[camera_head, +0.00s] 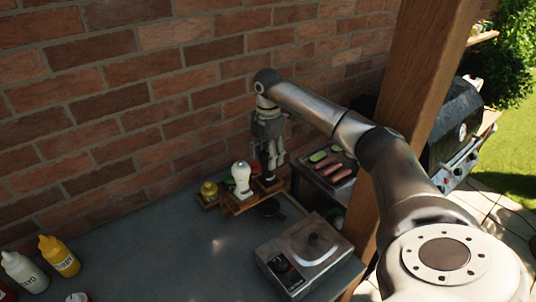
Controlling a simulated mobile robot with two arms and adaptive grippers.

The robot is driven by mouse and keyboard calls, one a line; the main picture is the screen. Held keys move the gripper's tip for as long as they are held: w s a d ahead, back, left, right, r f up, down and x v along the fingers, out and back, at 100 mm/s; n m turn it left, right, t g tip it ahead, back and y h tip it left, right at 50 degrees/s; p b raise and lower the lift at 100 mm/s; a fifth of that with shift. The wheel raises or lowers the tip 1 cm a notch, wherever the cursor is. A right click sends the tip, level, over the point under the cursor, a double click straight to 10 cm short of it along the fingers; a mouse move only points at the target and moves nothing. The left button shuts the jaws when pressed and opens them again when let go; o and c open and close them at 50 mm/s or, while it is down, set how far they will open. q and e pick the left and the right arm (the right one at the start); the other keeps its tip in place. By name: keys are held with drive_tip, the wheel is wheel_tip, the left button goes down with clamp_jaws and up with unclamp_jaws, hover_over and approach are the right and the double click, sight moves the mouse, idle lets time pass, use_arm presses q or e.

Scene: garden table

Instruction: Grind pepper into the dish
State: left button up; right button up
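My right gripper (269,172) reaches down from the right arm at the back of the counter, beside the brick wall. Its fingers are over the right end of a small wooden rack (237,207). They are too small and dark to tell whether they are open or shut on something. A white mill (241,178) stands upright on the rack, just left of the gripper. I cannot pick out a dark pepper mill apart from the gripper. A small dark round shape (270,209) lies in front of the rack; I cannot tell what it is. My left gripper is out of view.
A grey metal appliance (305,255) sits at the counter's front right. Yellow (59,257) and white (24,272) bottles stand at far left. A tray with sausages (332,172) lies behind my arm, near a wooden post (421,75).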

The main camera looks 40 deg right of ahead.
drive_tip(key=o, duration=0.3)
wheel_tip(320, 180, up, 12)
idle(0.6)
